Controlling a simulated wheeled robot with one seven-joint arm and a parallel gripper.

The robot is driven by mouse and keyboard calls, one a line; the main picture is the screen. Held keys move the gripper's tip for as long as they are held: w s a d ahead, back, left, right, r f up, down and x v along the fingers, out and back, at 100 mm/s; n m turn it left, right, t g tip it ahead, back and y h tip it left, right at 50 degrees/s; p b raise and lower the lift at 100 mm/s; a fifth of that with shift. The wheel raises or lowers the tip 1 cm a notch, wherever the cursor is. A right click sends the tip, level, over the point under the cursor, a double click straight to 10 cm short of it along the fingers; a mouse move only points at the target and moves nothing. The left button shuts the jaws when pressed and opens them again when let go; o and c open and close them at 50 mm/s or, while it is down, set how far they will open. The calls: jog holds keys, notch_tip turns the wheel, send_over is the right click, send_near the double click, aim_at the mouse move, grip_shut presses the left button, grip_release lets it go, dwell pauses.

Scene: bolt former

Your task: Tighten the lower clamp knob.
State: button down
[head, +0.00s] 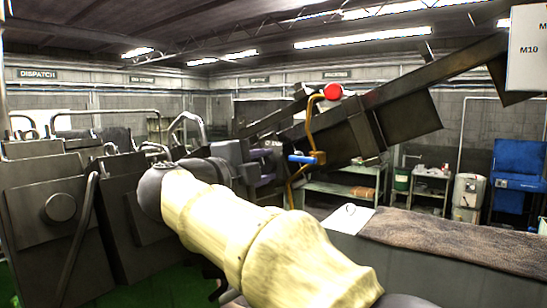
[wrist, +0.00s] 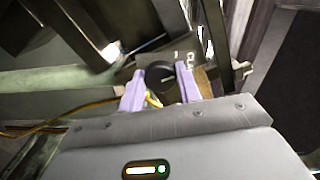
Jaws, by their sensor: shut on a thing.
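The clamp knob (wrist: 158,72) is a dark round piece between my fingers in the wrist view. A dark plate with partly readable white lettering, "CLA" (wrist: 190,62), is right behind it. My gripper (wrist: 160,86) has two pale purple fingers, one on each side of the knob, shut on it. In the head view my gripper (head: 264,168) shows beyond my arm, against the machine below the sloping chute. The knob cannot be made out there. Whether it is the lower one of several cannot be told.
A dark sloping chute (head: 400,118) rises to the right above my gripper. A red button (head: 333,91) on an orange bracket and a blue-handled part (head: 303,159) are close to its right. Grey machine housings (head: 60,210) stand left. A yellow cable (wrist: 75,118) runs beside the fingers.

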jog(key=shift+r+n+p, duration=0.1)
jog(key=shift+n+p, duration=0.65)
jog(key=shift+n, duration=0.15)
jog(key=shift+n+p, duration=1.8)
jog(key=shift+p, duration=0.2)
jog(key=shift+n, duration=0.3)
